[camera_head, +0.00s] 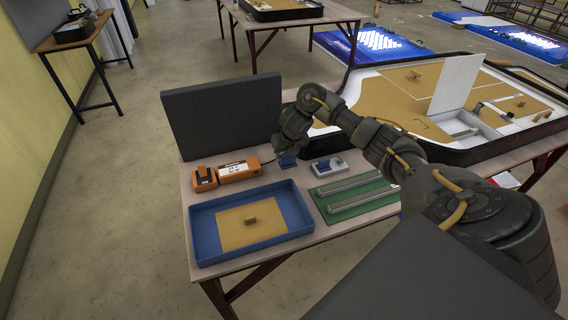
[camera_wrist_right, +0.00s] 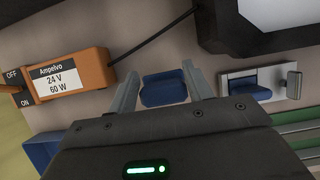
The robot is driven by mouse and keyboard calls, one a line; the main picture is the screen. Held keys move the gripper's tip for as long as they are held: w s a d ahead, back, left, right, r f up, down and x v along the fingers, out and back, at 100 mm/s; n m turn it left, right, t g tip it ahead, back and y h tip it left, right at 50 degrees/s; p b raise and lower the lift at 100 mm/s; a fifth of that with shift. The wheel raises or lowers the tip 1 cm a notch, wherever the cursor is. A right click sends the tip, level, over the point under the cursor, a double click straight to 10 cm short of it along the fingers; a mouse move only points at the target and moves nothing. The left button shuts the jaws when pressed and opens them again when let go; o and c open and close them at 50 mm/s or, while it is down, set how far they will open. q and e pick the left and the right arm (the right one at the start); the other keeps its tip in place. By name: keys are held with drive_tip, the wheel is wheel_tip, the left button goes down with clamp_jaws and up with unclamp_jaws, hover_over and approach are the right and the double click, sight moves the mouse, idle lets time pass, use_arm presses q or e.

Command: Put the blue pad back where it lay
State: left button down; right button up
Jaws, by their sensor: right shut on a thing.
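A blue pad (camera_wrist_right: 163,90) is between the two fingers of my right gripper (camera_wrist_right: 160,82) in the right wrist view. In the head view, the pad (camera_head: 287,161) shows under my right gripper (camera_head: 286,153), over the table between the orange unit and a small pale fixture. My right gripper is shut on the pad. The pale fixture (camera_head: 329,166) lies just right of it; in the wrist view, the fixture (camera_wrist_right: 279,84) has another blue piece (camera_wrist_right: 250,83) in it. How high the pad is above the table is hard to tell. My left gripper is out of view.
An orange power unit (camera_head: 239,170) with a cable stands left of the gripper. A blue tray (camera_head: 205,251) and a green mat with grey bars (camera_head: 338,207) lie in front.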

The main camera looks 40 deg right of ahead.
sight(284, 158)
drive_tip(key=shift+w+a+f+b, duration=0.15)
drive_tip(key=shift+f+b, duration=0.4)
drive_tip(key=shift+f, duration=0.35)
drive_tip(key=shift+w+a+f+b, duration=0.15)
drive_tip(key=shift+f+b, duration=0.4)
drive_tip(key=shift+f, duration=0.35)
drive_tip(key=shift+d+f, duration=0.15)
drive_tip(key=shift+f, duration=0.05)
drive_tip(key=shift+r, duration=0.1)
drive_tip(key=o, duration=0.9)
drive_tip(key=shift+o, duration=0.2)
drive_tip(key=p+v, duration=0.8)
drive_tip(key=v, duration=0.4)
